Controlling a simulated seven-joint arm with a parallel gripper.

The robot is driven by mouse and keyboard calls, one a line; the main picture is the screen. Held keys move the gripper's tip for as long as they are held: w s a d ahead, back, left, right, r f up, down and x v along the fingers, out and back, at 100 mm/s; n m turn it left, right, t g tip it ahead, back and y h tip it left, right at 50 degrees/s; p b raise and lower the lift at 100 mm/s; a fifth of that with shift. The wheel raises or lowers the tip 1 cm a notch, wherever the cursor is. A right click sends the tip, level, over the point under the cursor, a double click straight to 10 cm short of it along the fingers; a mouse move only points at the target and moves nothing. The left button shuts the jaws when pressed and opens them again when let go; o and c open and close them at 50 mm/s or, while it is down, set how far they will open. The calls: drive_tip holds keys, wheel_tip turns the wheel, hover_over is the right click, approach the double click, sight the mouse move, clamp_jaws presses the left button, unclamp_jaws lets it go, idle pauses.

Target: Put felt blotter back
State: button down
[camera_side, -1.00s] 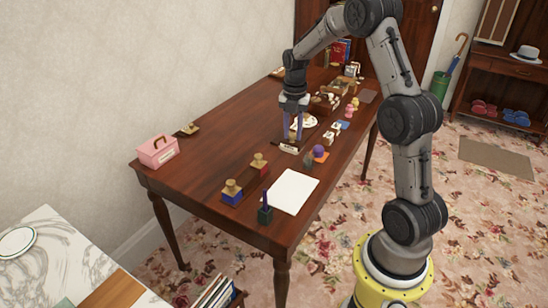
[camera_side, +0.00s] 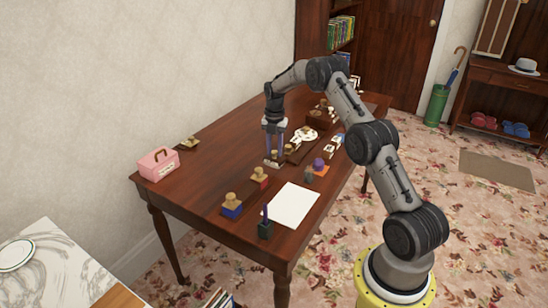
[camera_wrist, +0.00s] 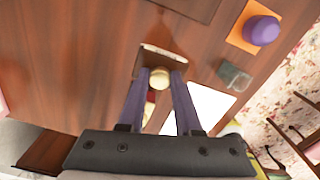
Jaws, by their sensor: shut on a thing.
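My gripper (camera_side: 275,151) is over the left middle part of the dark wooden table, pointing down. Its fingers are shut on the pale round knob (camera_wrist: 158,80) of the felt blotter (camera_side: 274,163), a small block with a light edge. In the wrist view the blotter (camera_wrist: 155,56) sits just past the fingertips, with the wood grain of the table around it. I cannot tell whether its underside touches the table. The fingers hide part of its top.
A red-based stamp (camera_side: 260,178), a blue-based stamp (camera_side: 232,206) and white paper (camera_side: 293,206) lie in front. A pink box (camera_side: 158,163) stands at the left. Bare tabletop lies between box and gripper.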

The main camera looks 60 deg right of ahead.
sight(274, 151)
drive_tip(key=shift+w+d+f, duration=0.1)
drive_tip(key=shift+w+f, duration=0.05)
drive_tip(key=shift+f, duration=1.7)
drive_tip(key=shift+f, duration=0.1)
drive_tip(key=c, duration=0.6)
unclamp_jaws()
